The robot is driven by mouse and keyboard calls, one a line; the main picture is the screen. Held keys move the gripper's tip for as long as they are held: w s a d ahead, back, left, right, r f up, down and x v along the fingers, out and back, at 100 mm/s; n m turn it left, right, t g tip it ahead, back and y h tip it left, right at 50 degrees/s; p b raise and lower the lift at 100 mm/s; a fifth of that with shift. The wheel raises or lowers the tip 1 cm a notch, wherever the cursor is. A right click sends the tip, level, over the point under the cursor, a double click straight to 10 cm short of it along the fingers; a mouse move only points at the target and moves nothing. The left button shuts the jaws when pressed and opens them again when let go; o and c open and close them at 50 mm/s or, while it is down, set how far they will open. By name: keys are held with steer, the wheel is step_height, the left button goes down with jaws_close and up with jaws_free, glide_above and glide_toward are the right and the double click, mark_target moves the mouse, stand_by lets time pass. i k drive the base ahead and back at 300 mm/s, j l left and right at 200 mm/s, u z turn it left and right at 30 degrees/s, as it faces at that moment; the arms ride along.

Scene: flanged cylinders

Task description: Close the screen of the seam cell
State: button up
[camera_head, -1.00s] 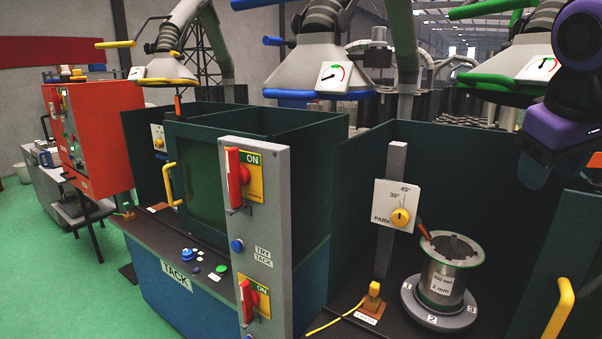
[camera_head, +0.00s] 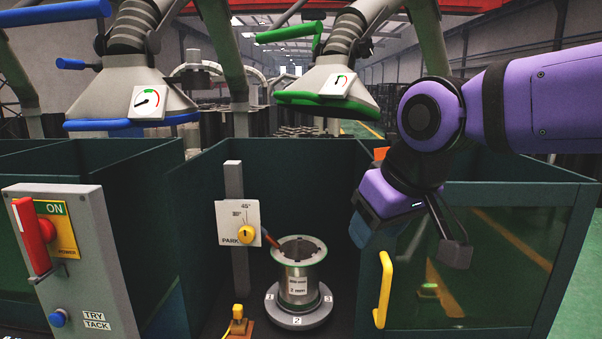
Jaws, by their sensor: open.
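The seam cell is a dark green booth (camera_head: 205,225) with its front opening uncovered. Its screen (camera_head: 480,265), a dark see-through green panel, stands at the right of the opening. A yellow upright handle (camera_head: 384,290) is on the screen's left edge. Inside the cell, a flanged metal cylinder (camera_head: 298,284) stands upright on a numbered round turntable (camera_head: 300,317), plainly visible. My gripper (camera_head: 412,243) is open and empty, pointing down in front of the screen's upper left part, above and right of the handle. I cannot tell its depth from the screen.
A grey control box (camera_head: 75,265) with a red lever stands at the left. A hood with a green rim (camera_head: 330,85) hangs above. Green floor (camera_head: 580,270) lies at the right.

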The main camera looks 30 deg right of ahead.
mark_target(527, 239)
steer(key=z, duration=0.85)
